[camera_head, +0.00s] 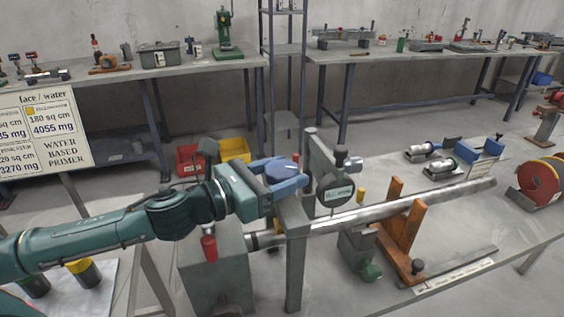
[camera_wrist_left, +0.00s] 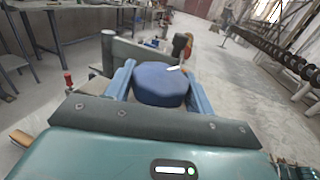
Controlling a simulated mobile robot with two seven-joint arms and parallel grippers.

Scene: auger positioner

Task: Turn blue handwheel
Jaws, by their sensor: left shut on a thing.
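The blue handwheel (camera_head: 281,170) sits on top of the grey positioner stand (camera_head: 292,225) in the middle of the head view. It is a round blue knob with a pale mark near its edge, and it fills the centre of the left wrist view (camera_wrist_left: 160,84). My left gripper (camera_head: 284,178) comes in from the left. Its two blue fingers (camera_wrist_left: 158,90) are shut on the handwheel, one on each side. The fingers partly hide the handwheel in the head view. My right gripper is in neither view.
A grey plate with a dark round dial (camera_head: 335,190) stands just right of the handwheel. A long metal tube (camera_head: 440,200) runs right from the stand over an orange support (camera_head: 400,235). A red-topped post (camera_head: 209,245) stands in front of my left arm.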

